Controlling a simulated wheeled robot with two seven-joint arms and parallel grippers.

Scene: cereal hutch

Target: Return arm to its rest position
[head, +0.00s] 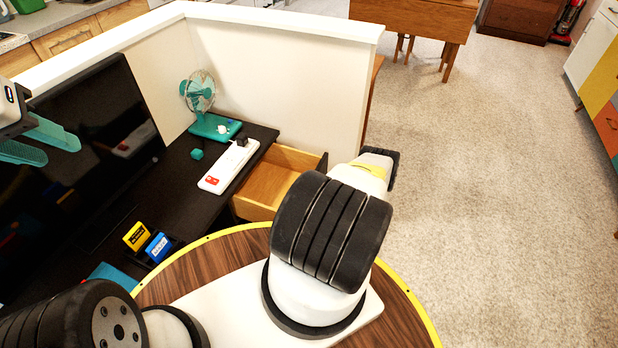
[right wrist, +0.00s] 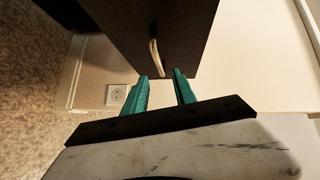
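My left gripper (head: 58,150) is at the left edge of the head view, in front of the black monitor. Its two teal fingers are apart with nothing between them. My right arm extends over the round wooden top in the head view, and its gripper is hidden there. In the right wrist view my right gripper (right wrist: 160,75) has its teal fingers apart and holds nothing. A curved metal handle (right wrist: 154,57) on a dark panel (right wrist: 180,30) lies just beyond the fingertips. I cannot tell the exact gap between them.
An open wooden drawer (head: 270,182) sticks out from the black desk (head: 190,170), beside my right arm. On the desk stand a monitor (head: 95,130), a teal fan (head: 205,105), a power strip (head: 228,165) and small cartridges (head: 137,236). Open carpet (head: 480,180) lies to the right.

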